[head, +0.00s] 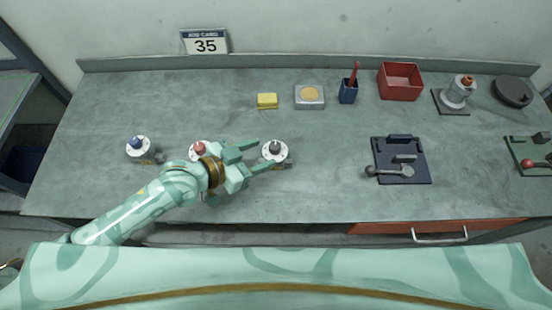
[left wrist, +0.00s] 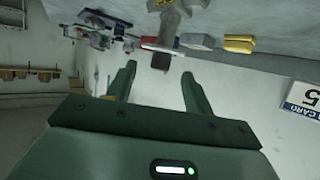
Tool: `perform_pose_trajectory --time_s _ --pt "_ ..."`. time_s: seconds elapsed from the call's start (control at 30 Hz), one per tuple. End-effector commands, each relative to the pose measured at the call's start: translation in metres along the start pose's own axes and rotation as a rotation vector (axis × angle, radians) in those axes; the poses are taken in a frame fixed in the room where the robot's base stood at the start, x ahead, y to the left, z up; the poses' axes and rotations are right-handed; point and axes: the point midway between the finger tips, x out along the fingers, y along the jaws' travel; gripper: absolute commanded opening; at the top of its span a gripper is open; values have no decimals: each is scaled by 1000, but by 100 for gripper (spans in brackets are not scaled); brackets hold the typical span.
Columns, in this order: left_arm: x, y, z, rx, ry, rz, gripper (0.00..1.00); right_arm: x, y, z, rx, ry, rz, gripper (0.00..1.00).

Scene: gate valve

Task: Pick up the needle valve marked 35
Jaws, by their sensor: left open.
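Three small valves with white round flanges stand on the bench in the head view. One has a blue knob (head: 138,142), one a red knob (head: 199,149), partly hidden by my left arm, and one a black knob (head: 275,147). I cannot read a number on any of them. My left gripper (head: 264,152) is open, its fingers pointing right at the black-knobbed valve. In the left wrist view a dark knob (left wrist: 161,61) on a grey body (left wrist: 169,25) appears in line with the gap between the open fingertips (left wrist: 159,69); I cannot tell whether they touch it.
A card reading 35 (head: 205,45) is at the back wall. A yellow sponge (head: 267,101), grey box (head: 310,97), pen cup (head: 348,92) and red bin (head: 400,81) line the back. A dark lever fixture (head: 403,175) stands right. The bench between is clear.

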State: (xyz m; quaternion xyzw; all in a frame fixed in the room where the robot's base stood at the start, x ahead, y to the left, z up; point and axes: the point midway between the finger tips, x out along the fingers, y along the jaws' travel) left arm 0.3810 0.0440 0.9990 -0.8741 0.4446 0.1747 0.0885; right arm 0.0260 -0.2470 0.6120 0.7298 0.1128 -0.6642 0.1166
Motion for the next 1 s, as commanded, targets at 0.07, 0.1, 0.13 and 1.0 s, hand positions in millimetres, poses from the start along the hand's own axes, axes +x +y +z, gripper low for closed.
perform_pose_trajectory --time_s 0.07,0.1,0.13,1.0 --pt "5 0 -1 0 1 0 52 1 4 0 0 0 5 36" --pt "9 0 -2 0 1 0 52 1 5 0 0 -1 7 36" --pt "12 -1 -3 0 1 0 52 1 6 1 1 -1 8 36" --pt "56 -3 -9 0 2 -1 0 5 8 2 2 -2 10 36"
